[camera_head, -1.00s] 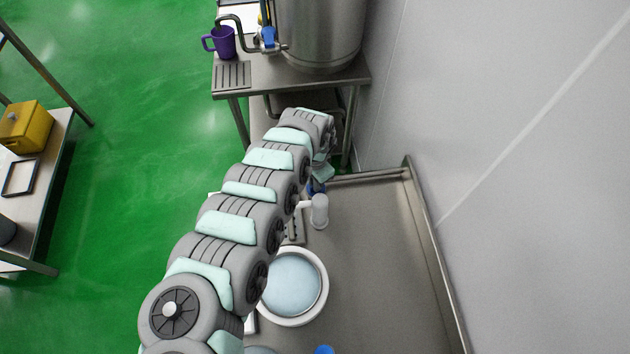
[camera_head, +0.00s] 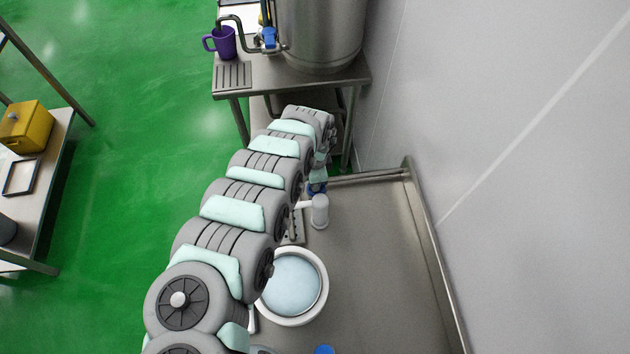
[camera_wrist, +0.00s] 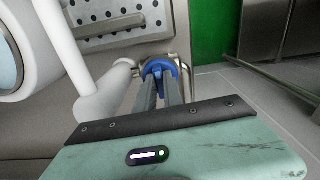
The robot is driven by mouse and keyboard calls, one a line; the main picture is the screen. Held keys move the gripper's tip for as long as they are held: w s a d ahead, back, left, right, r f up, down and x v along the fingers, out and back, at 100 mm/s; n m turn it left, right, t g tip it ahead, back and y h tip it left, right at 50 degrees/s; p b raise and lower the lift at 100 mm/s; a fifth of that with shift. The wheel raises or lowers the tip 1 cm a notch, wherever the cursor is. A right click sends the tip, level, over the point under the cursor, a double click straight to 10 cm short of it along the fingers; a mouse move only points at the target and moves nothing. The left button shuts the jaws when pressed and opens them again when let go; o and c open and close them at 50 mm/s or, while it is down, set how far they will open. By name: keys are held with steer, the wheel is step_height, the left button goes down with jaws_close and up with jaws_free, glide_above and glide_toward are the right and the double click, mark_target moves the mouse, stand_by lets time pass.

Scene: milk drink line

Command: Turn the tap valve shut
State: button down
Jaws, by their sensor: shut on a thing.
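A blue tap valve handle (camera_wrist: 160,67) sits on a silver metal tap pipe (camera_wrist: 181,58) in the wrist view. My gripper (camera_wrist: 161,84) is shut on the handle, with its two grey fingers reaching onto the blue part. My arm hides most of the tap there, and the spout's end cannot be seen.
A white cylinder with a side arm (camera_head: 319,211) stands close beside the tap. A white round basin (camera_head: 322,300) lies nearer. A steel tank (camera_head: 320,35) with another blue-handled tap (camera_head: 268,38) and a purple mug (camera_head: 224,42) stand on the far table. The counter's right side is clear.

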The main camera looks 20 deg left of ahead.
steer(key=shift+m, duration=0.4)
steer(key=c, duration=1.5)
jaws_free()
steer(key=shift+o, duration=0.2)
step_height(320, 180, up, 11)
steer(key=shift+w+d+f, duration=0.1)
